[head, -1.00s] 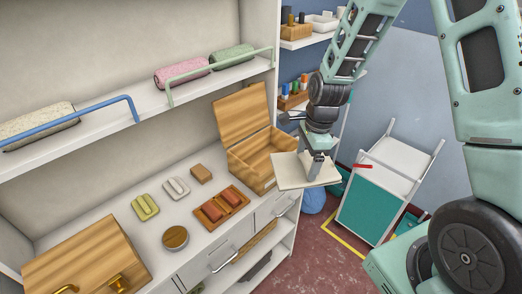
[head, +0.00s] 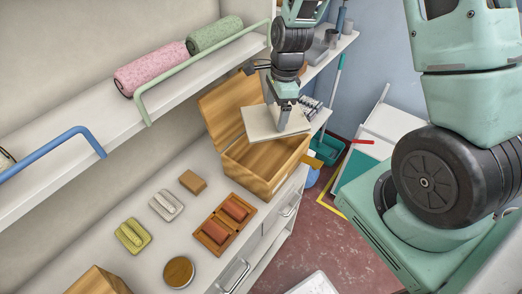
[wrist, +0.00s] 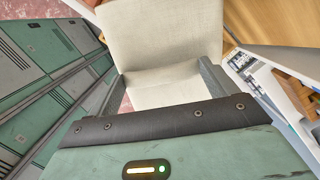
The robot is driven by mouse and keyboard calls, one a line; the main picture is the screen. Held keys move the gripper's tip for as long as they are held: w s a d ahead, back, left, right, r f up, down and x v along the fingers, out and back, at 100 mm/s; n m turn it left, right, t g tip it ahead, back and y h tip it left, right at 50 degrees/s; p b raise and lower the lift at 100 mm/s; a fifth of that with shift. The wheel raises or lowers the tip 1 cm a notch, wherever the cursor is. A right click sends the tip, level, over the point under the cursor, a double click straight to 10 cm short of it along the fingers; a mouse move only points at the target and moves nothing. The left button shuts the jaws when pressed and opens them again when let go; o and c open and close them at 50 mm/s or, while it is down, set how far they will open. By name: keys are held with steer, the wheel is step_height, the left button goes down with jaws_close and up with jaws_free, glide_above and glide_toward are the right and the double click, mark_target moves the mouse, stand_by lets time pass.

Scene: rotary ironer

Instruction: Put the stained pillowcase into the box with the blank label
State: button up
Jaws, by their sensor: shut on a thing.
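My gripper (head: 285,117) is shut on a flat, folded cream cloth, the pillowcase (head: 262,126). The pillowcase also fills the upper middle of the wrist view (wrist: 165,35), between my two grey fingers. I see no stain on the faces that show. In the head view the cloth appears over an open wooden box (head: 258,172) with its lid tilted back. The cloth hides much of the opening, and I cannot tell its height above the rim. No label can be read on this box from here.
Another wooden box (head: 98,283) is cut off at the lower left. A tray with red blocks (head: 224,223), a yellow-green brush (head: 132,236), a grey brush (head: 166,204) and a round tin (head: 179,271) lie on the counter. A shelf with a green rail (head: 205,72) runs above.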

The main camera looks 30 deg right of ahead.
step_height(320, 180, down, 6)
steer(key=b, duration=0.4)
steer(key=shift+r, duration=0.15)
steer(key=shift+s, duration=0.1)
steer(key=o, duration=0.9)
steer(key=shift+c, duration=0.2)
step_height(320, 180, up, 17)
steer(key=d+b, duration=0.2)
steer(key=b, duration=0.2)
steer(key=shift+s+r, duration=0.15)
steer(key=shift+s, duration=0.1)
